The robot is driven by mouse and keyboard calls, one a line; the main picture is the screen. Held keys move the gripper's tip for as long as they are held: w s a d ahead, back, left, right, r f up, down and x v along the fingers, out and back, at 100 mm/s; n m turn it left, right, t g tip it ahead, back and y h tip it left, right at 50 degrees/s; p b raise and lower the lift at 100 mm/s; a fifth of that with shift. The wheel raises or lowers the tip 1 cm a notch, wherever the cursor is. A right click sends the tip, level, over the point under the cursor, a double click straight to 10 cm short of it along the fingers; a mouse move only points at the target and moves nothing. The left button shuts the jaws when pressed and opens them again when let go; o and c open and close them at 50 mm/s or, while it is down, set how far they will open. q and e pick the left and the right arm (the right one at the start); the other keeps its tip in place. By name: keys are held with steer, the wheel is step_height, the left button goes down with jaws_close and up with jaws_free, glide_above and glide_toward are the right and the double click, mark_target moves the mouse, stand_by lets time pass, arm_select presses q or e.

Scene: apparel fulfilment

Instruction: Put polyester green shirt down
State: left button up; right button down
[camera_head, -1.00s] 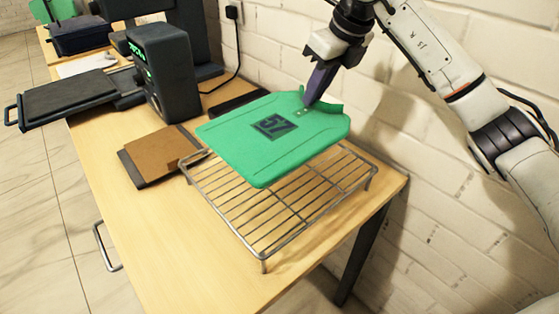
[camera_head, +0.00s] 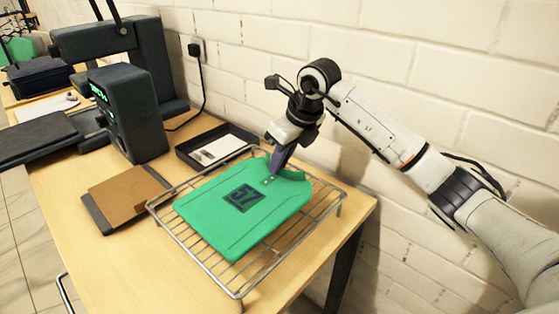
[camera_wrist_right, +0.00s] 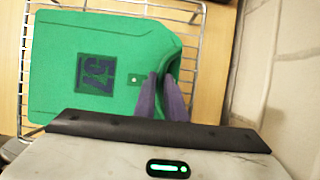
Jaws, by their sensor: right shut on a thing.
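The green shirt (camera_head: 222,213), folded flat with a dark "57" print, lies over the wire rack (camera_head: 191,262) in the head view. It also shows in the right wrist view (camera_wrist_right: 60,70), with rack wires around it. Whether its whole underside touches the rack is hard to tell. My right gripper (camera_head: 272,176) is shut on the shirt near its collar edge, and its purple fingers show at the collar in the right wrist view (camera_wrist_right: 160,78). My left gripper is not in view.
The rack stands on a wooden table (camera_head: 110,250) near its right end, close to a white brick wall (camera_head: 450,60). A black tray with a white card (camera_head: 217,148), a brown board (camera_head: 125,196) and a dark heat-press machine (camera_head: 128,115) stand left of and behind it.

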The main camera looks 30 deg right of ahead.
steer(key=shift+f, duration=0.15)
steer(key=c, duration=1.8)
jaws_free()
steer(key=v, duration=1.2)
steer(key=shift+w, duration=0.1)
